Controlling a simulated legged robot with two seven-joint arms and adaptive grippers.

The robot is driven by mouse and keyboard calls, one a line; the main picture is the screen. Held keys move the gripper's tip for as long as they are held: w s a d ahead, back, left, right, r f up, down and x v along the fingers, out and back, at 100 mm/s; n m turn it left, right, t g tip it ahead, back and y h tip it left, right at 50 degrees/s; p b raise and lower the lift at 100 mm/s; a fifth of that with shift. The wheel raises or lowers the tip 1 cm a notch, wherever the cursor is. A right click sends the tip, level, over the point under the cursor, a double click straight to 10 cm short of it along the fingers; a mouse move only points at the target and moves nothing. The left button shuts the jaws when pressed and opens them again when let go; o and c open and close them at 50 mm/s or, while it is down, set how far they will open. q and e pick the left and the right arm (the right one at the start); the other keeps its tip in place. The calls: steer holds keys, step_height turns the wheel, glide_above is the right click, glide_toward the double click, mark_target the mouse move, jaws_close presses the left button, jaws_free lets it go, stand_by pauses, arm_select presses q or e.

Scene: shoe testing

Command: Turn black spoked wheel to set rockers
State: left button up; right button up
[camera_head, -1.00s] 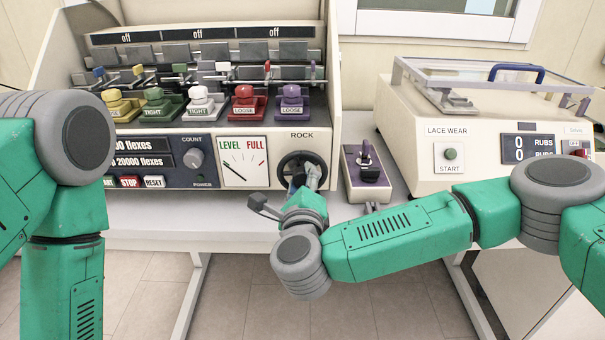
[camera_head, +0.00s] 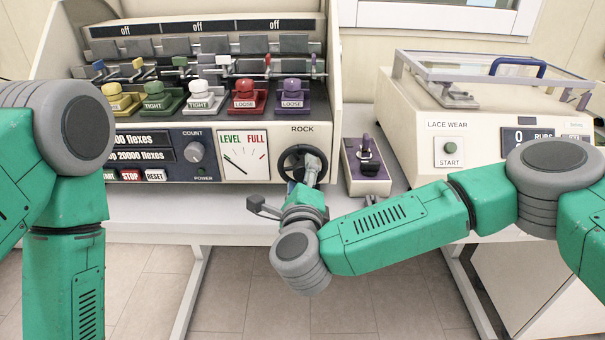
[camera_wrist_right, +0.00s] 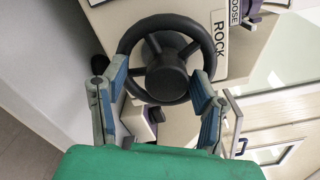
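The black spoked wheel (camera_head: 303,165) is on the front panel's right end, under the ROCK label. It also shows in the right wrist view (camera_wrist_right: 150,22), with thick spokes and a round hub. My right gripper (camera_wrist_right: 158,85) is open, its blue-padded fingers spread to either side of the wheel, with the tips overlapping its rim. I cannot tell whether they press on it. In the head view the right gripper (camera_head: 308,178) partly covers the wheel. The rockers are the several coloured shoe-like pieces, such as the red one (camera_head: 244,97) and the purple one (camera_head: 292,95). My left gripper is out of view.
A LEVEL/FULL dial (camera_head: 243,157) sits left of the wheel. A small purple-topped switch box (camera_head: 366,168) stands close on its right. The lace wear machine (camera_head: 437,125) is further right. The bench's front edge (camera_head: 160,234) runs below.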

steer(key=shift+r, duration=0.15)
steer(key=shift+s, duration=0.1)
steer(key=s, duration=1.1)
steer(key=shift+s, duration=0.35)
